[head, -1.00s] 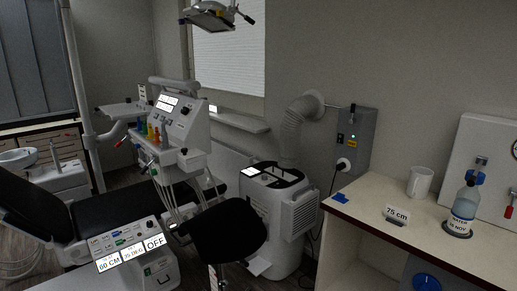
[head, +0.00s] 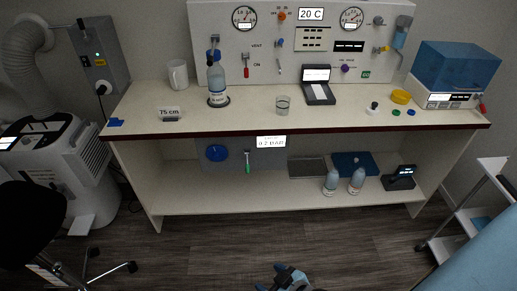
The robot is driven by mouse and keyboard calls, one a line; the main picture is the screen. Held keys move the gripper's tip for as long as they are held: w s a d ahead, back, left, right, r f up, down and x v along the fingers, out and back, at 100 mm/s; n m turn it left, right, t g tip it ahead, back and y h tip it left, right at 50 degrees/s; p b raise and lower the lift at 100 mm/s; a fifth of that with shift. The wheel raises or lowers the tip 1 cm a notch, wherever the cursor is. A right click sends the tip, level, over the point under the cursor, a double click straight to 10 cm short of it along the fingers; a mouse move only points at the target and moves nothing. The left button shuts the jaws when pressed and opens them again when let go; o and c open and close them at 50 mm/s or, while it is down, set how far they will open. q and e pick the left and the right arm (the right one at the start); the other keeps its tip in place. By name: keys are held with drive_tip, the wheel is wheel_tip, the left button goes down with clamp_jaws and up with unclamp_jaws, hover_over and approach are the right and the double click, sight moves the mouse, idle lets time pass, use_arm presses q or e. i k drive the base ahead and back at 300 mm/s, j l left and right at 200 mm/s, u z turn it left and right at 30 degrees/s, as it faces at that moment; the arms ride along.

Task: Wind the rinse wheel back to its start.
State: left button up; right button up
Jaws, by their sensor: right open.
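No part is readably marked as the rinse wheel, and I cannot tell which control it is. In the head view, a white wall panel (head: 232,66) behind the counter carries gauges, valves and knobs. They include an orange knob (head: 282,16) at the top, a purple knob (head: 345,68) at lower right and a red-handled lever (head: 246,70) marked ON. My right gripper (head: 272,279) shows at the bottom edge, partly cut off, open and empty, low in front of the counter and far from the panel. My left gripper is out of view.
The counter (head: 240,118) holds a mug (head: 178,74), a labelled bottle (head: 216,84), a glass (head: 283,105), a black device (head: 319,92) and a blue-lidded box (head: 455,75). Bottles (head: 331,182) stand on the lower shelf. A stool is at left, a trolley (head: 470,215) at right. The floor between is clear.

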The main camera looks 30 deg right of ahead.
sight(215, 153)
drive_tip(key=z, duration=0.6)
drive_tip(key=i+l, duration=0.2)
drive_tip(key=l, duration=0.15)
drive_tip(key=i+l+u, duration=0.1)
drive_tip(key=i+l, duration=0.25)
drive_tip(key=l, duration=0.3)
drive_tip(key=i+l+u, duration=0.15)
drive_tip(key=l, duration=0.2)
drive_tip(key=i+l, duration=0.2)
drive_tip(key=l, duration=0.15)
drive_tip(key=i+l+u, duration=0.1)
drive_tip(key=l, duration=0.25)
drive_tip(key=i+l, duration=0.55)
drive_tip(key=l, duration=0.15)
drive_tip(key=i+j+u, duration=0.05)
